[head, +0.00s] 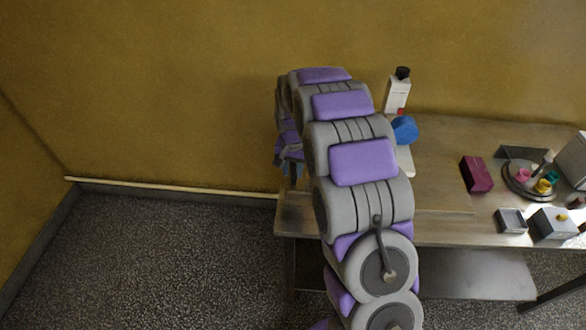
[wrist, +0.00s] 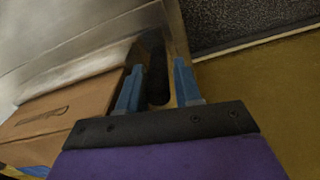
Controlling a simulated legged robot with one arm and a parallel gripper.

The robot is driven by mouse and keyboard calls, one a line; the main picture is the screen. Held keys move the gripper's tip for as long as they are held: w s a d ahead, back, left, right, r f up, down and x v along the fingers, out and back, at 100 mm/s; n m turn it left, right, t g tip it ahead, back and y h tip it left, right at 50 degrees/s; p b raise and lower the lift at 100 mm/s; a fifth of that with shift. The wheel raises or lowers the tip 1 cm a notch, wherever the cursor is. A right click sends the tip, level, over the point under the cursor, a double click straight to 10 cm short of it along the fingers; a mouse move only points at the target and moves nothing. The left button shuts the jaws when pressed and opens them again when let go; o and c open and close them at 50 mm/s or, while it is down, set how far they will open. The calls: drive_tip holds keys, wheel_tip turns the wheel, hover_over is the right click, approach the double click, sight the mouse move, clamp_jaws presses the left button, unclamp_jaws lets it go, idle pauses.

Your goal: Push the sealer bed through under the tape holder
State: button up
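In the head view my gripper (head: 292,168) is at the table's left end, mostly hidden by my arm. A brown cardboard box (wrist: 70,112) with dark print lies just left of the fingers in the wrist view. I cannot tell whether the left finger touches it. In the head view a blue round part (head: 404,129) and a white piece (head: 405,160) show just right of my arm. They may belong to the tape sealer; the bed cannot be made out clearly.
The wooden-topped table (head: 440,150) runs to the right. A white bottle (head: 397,92) with a black cap stands at the back. A maroon block (head: 476,174), a round tray (head: 515,185) and small grey boxes (head: 511,220) are farther right. Floor left of the table is clear.

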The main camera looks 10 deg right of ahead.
drive_tip(key=shift+c, duration=0.3)
clamp_jaws()
drive_tip(key=shift+d, duration=0.1)
drive_tip(key=s+d+p, duration=0.1)
drive_tip(key=s+d, duration=0.1)
drive_tip(key=d, duration=0.3)
drive_tip(key=s+d+p, duration=0.1)
drive_tip(key=d, duration=0.5)
drive_tip(key=s+d+p, duration=0.2)
drive_tip(key=d, duration=0.4)
drive_tip(key=shift+s+d, duration=0.2)
drive_tip(key=shift+s, duration=0.1)
drive_tip(key=shift+o, duration=0.3)
unclamp_jaws()
drive_tip(key=shift+r, duration=0.1)
wheel_tip(320, 180, up, 17)
drive_tip(key=p, duration=0.2)
